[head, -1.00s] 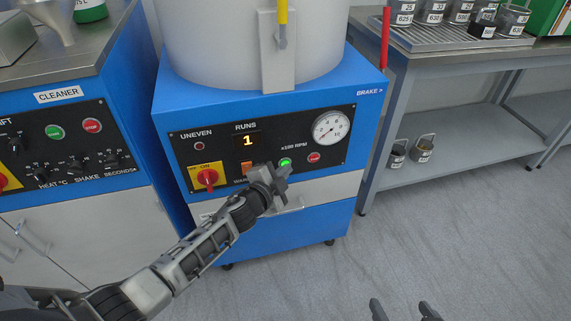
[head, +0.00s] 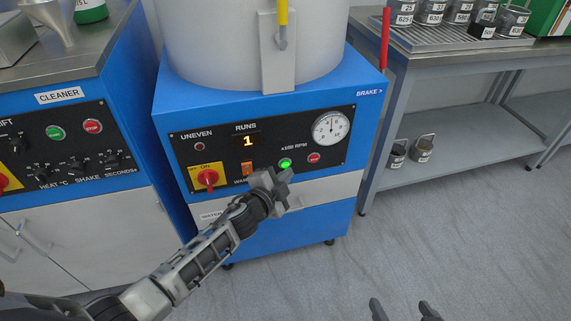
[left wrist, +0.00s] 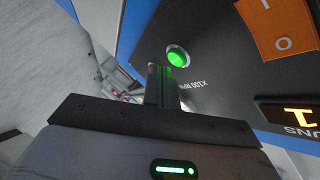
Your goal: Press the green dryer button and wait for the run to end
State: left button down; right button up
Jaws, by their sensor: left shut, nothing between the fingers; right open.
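The blue dryer (head: 270,110) has a black control panel. Its green button (head: 285,163) is lit, and it also glows in the left wrist view (left wrist: 178,57). My left gripper (head: 286,178) is shut and empty, just below and in front of the green button. In the left wrist view its fingertips (left wrist: 160,72) point at the panel beside the button and look slightly apart from it. The runs display (head: 247,141) reads 1. The gauge (head: 331,128) needle points about upward. My right gripper (head: 404,310) is open at the bottom edge, away from the dryer.
A red stop button (head: 314,158), an orange rocker switch (head: 247,168) and a red rotary switch (head: 208,178) are close by on the panel. The cleaner (head: 75,135) stands at left. A metal bench (head: 440,67) with several labelled pots is at right. The floor in front is clear.

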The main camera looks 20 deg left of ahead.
pick_arm(q)
jog(key=shift+s+d, duration=0.75)
jog(key=shift+s, duration=0.3)
jog(key=shift+s+d, duration=0.7)
jog(key=shift+s, duration=0.3)
